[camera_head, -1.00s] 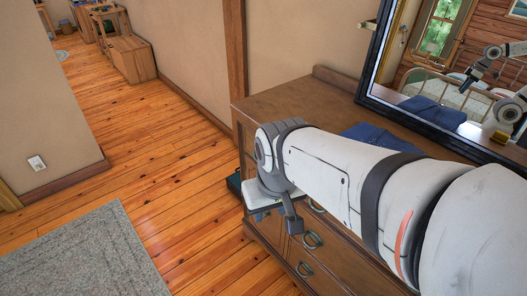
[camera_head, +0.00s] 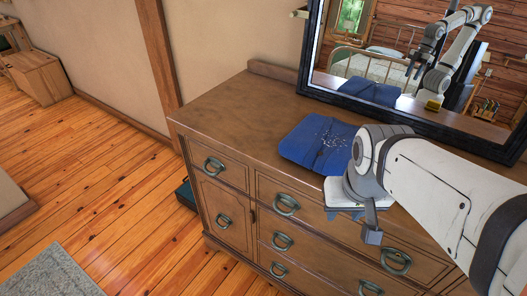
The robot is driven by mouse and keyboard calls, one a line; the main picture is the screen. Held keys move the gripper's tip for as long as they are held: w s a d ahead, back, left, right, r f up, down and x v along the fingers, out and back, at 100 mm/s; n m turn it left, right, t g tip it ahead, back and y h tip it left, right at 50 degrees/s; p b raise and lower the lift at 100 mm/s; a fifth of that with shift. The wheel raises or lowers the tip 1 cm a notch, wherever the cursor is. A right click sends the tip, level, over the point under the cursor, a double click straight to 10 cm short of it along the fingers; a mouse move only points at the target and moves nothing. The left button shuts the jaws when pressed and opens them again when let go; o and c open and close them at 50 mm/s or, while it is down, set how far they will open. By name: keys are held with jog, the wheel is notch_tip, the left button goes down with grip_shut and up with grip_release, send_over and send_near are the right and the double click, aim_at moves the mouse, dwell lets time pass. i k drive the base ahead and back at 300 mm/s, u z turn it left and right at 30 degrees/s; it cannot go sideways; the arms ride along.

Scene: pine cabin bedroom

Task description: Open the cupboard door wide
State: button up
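A brown wooden dresser (camera_head: 232,112) stands against the wall.
A folded blue cloth (camera_head: 318,143) lies on the dresser top. A dark-framed mirror (camera_head: 400,102) stands behind, reflecting my arm. Several drawers with ring handles (camera_head: 287,205) fill the right front. A dark teal object (camera_head: 186,195) is on the floor at the dresser's left.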

aim_at(226, 212)
jog(key=z, duration=0.15)
jog(key=k, duration=1.15)
jog(key=u, duration=0.5)
jog(key=i, duration=1)
jog(key=u, duration=0.05)
